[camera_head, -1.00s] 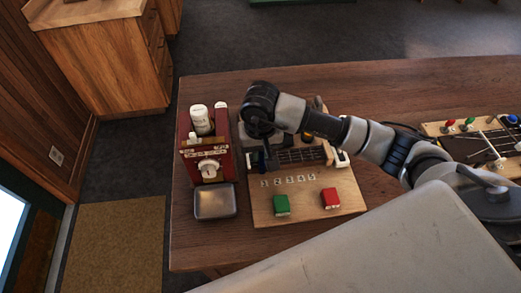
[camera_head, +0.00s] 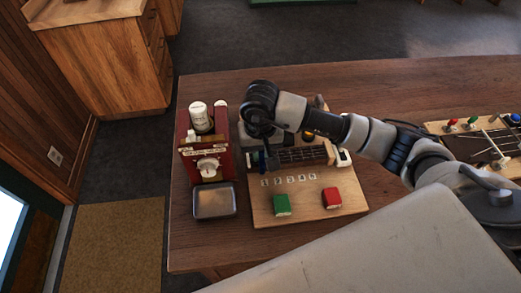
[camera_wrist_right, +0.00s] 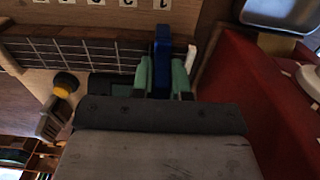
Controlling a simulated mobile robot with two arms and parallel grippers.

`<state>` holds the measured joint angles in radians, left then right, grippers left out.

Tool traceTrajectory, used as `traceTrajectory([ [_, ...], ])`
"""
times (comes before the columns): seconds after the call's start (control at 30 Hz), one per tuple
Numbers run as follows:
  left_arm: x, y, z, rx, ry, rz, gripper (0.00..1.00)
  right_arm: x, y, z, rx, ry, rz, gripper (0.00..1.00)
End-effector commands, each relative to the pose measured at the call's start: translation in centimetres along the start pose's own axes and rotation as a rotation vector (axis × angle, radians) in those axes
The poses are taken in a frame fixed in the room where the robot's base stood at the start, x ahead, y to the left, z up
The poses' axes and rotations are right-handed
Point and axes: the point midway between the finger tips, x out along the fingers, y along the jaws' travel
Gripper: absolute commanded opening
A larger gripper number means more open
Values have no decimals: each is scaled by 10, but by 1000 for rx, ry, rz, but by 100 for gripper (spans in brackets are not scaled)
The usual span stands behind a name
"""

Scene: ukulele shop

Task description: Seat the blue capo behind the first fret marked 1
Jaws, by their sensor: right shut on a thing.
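My right gripper (camera_head: 268,152) is shut on the blue capo (camera_wrist_right: 162,48), held between pale green fingertips in the right wrist view. The capo is at the left end of the dark fretted neck (camera_head: 303,155) in the head view. In the wrist view the neck (camera_wrist_right: 82,52) runs left from the capo. The number label at the row's end (camera_wrist_right: 160,4) lies roughly in line with the capo. In the head view the label row (camera_head: 290,180) is in front of the neck. I cannot tell whether the capo touches the neck. My left gripper is not in view.
A green block (camera_head: 282,205) and a red block (camera_head: 332,198) sit at the front of the wooden board (camera_head: 262,216). A grey tray (camera_head: 214,202) and a red stand (camera_head: 188,160) are to its left. A pegged board (camera_head: 440,129) lies far right.

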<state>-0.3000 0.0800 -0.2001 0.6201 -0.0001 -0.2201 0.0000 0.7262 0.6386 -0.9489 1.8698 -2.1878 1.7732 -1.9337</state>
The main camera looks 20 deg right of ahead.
Motion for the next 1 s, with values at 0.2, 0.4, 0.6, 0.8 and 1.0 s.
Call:
traceTrajectory([
  [0.2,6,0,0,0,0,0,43,5,0,0,0,1,0,0],
  [0.4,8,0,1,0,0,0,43,7,0,0,0,0,0,18],
  [0.6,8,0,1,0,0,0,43,7,0,0,0,0,0,26],
  [0.8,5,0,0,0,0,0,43,2,0,0,0,1,0,26],
  [1.0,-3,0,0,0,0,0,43,-15,0,0,1,2,0,26],
])
